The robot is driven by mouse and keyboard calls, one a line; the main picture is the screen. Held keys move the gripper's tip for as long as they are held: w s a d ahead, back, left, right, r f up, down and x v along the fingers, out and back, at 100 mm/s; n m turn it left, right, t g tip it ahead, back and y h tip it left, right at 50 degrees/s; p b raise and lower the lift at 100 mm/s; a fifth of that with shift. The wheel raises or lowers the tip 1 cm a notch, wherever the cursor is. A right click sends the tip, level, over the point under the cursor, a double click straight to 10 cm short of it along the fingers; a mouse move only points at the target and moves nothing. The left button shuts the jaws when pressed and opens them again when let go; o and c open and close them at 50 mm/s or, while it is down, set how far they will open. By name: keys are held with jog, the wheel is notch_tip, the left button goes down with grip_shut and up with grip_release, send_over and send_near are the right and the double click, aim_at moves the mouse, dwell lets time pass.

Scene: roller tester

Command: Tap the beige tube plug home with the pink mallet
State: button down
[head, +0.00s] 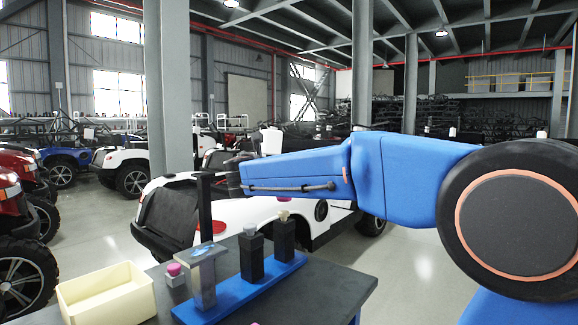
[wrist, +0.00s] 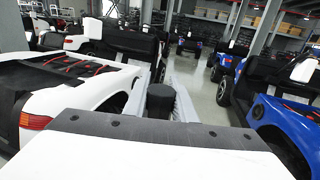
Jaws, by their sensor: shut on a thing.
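The beige tube plug (head: 284,215) sits on top of the far dark post (head: 284,238) of a blue base in the head view. How deep it sits I cannot tell. My gripper (head: 233,177) is above and to the left of the plug, apart from it. No pink mallet head shows clearly on the bar. In the wrist view a black cylinder (wrist: 160,101) stands up behind a pale slab; what it belongs to is unclear.
The blue base (head: 222,301) also carries a grey-topped dark post (head: 251,254) and a silver post (head: 203,286) with a plate. A pink-topped grey block (head: 174,276) and a cream tray (head: 112,300) are to the left. The dark tabletop (head: 330,287) is clear at right.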

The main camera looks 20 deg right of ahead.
jog(key=shift+r, duration=2.5)
jog(key=shift+d, duration=0.1)
